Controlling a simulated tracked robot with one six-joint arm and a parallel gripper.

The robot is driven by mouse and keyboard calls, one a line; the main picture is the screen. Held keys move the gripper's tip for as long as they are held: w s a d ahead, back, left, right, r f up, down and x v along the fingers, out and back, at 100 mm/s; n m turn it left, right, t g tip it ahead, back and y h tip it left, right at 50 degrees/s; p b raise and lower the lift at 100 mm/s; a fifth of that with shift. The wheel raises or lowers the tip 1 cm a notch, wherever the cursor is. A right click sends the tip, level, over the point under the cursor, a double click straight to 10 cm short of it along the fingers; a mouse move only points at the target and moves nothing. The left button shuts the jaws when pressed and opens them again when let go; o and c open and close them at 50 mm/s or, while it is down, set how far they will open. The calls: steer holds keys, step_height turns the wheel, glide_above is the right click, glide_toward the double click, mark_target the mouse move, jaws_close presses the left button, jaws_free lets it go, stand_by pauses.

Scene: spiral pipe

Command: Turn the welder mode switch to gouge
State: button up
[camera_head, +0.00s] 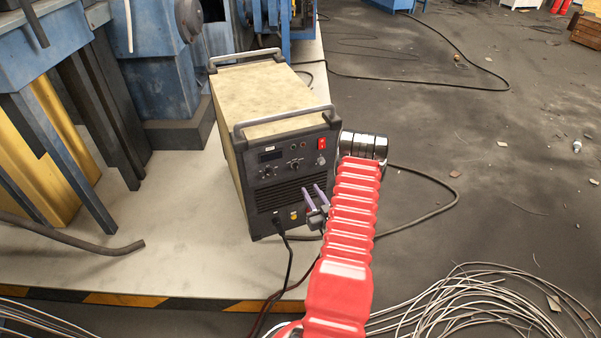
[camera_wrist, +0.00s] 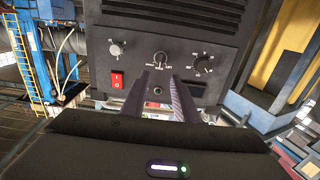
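The welder (camera_head: 270,100) is a beige box with a black front panel on the pale platform. The front panel also shows in the wrist view (camera_wrist: 240,45), upside down. It carries a small middle switch (camera_wrist: 161,57) with an arc of markings, too small to read; this looks like the mode switch. The middle switch also shows in the head view (camera_head: 295,165). My gripper (camera_wrist: 160,78) is open and empty, its two purple fingers pointing at the panel around the line of the middle switch. In the head view my gripper (camera_head: 312,190) is in front of the vents, apparently apart from the panel.
Round knobs sit left (camera_wrist: 117,48) and right (camera_wrist: 203,64) of the middle switch. A red rocker switch (camera_wrist: 117,80) is close to one finger. Cables (camera_head: 287,255) hang from the welder's lower front. Coiled wires (camera_head: 480,300) lie on the floor at the right.

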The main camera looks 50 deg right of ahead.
mark_target(296, 167)
steer(key=x, duration=1.2)
steer(key=shift+c, duration=0.6)
jaws_close()
steer(key=shift+d+r, duration=0.1)
